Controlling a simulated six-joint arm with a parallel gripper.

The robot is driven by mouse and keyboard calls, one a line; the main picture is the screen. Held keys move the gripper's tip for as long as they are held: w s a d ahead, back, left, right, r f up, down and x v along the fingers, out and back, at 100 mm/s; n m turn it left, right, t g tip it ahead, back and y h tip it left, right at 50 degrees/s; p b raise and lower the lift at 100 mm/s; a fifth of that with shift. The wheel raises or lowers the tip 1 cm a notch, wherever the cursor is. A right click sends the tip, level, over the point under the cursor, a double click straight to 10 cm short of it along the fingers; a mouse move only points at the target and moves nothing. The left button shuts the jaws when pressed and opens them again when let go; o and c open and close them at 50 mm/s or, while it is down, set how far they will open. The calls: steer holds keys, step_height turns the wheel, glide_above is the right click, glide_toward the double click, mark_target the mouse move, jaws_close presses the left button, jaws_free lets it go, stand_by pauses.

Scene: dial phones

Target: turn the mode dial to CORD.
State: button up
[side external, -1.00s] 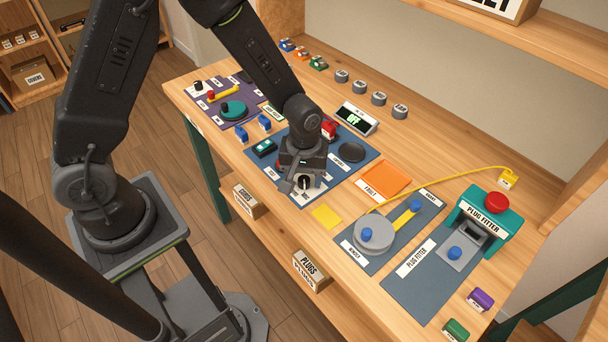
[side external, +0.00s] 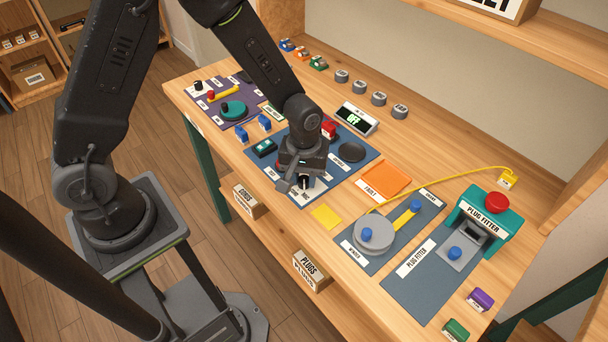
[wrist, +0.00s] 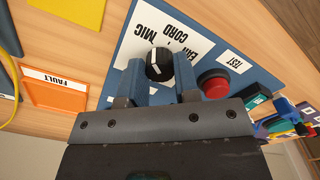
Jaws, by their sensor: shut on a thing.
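The mode dial is a black round knob (wrist: 157,63) with a pale mark on its top, on a white label plate on a blue panel. In the wrist view the words MIC, EAR and CORD stand beside it, with EAR partly covered. Which word the mark points to I cannot tell for sure. My gripper (wrist: 158,82) is shut on the dial, with one finger on each side of it. In the side view my gripper (side external: 303,184) points down at the front of the blue panel and hides much of the dial and its labels.
A red button (wrist: 214,84) and a TEST label (wrist: 235,61) sit close to my finger. A small display (side external: 355,119) stands behind the panel. An orange FAULT tray (side external: 385,178) and yellow pad (side external: 326,216) lie to the right. The winder (side external: 374,234) is farther right.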

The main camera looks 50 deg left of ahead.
mark_target(304, 179)
steer(key=m, duration=1)
steer(key=shift+m, duration=0.3)
stand_by(0.5)
steer(key=o, duration=0.9)
step_height(304, 179, up, 14)
steer(key=shift+f, duration=0.1)
